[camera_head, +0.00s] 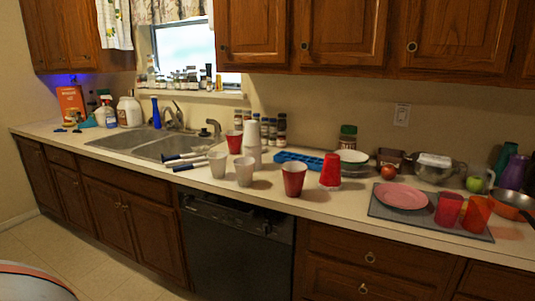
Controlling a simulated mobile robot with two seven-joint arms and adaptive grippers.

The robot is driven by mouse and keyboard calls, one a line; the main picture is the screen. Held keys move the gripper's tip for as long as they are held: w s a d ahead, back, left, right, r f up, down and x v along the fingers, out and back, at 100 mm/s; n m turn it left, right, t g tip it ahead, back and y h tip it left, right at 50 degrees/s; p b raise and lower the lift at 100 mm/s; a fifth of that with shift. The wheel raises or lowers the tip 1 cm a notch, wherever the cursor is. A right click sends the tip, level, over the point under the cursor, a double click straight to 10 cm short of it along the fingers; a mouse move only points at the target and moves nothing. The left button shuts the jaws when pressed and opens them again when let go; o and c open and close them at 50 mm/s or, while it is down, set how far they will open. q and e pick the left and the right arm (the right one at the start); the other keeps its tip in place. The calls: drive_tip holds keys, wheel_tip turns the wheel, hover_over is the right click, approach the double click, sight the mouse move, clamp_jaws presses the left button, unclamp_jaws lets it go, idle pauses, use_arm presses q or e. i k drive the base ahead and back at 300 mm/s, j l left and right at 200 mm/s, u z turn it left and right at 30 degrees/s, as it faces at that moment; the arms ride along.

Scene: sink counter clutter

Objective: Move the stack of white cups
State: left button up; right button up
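A stack of white cups (252,142) stands upright on the counter, right of the sink, in the head view. Two more white cups stand in front of it, one to the left (217,165) and one nearer the front (244,173). A red cup (234,142) is just left of the stack and partly behind it. Neither of my grippers is in view.
Red cups (294,179) stand on the counter (345,205) right of the white cups. A blue tray (300,162) lies behind them, and jars stand behind the stack. The double sink (165,149) is left, with long-handled utensils (186,162) at its right edge. A pink plate (402,196) is right.

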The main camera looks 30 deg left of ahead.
sight(255, 152)
drive_tip(key=u, duration=1.2)
